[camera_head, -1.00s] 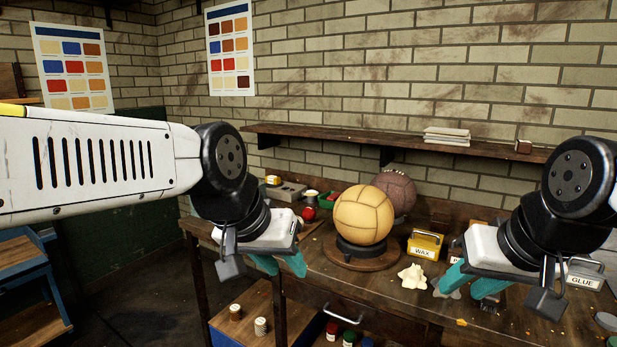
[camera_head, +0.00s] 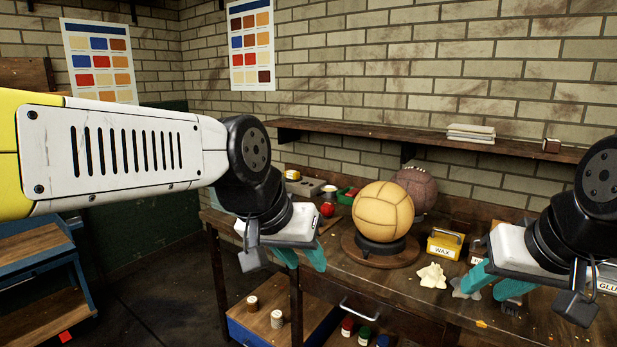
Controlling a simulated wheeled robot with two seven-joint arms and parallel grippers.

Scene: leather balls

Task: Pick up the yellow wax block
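A small yellow block (camera_head: 292,174) sits at the back left of the workbench, by a grey tray; it is too small to tell for sure that it is wax. A yellow box labelled WAX (camera_head: 443,243) with a handle stands right of the tan ball. A small flat yellow bit (camera_head: 482,324) lies near the front edge. My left gripper (camera_head: 303,262) has teal fingers, open and empty, at the bench's left front. My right gripper (camera_head: 490,288) is open, with nothing visible held, over the bench in front of the wax box, and partly hides a neighbouring labelled box.
The tan ball (camera_head: 383,211) rests on a round wooden stand (camera_head: 379,257), with a brown ball (camera_head: 418,189) behind. A red ball (camera_head: 327,209) lies near the back left. A pale crumpled piece (camera_head: 432,276) lies on the bench. A shelf (camera_head: 420,137) runs along the wall.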

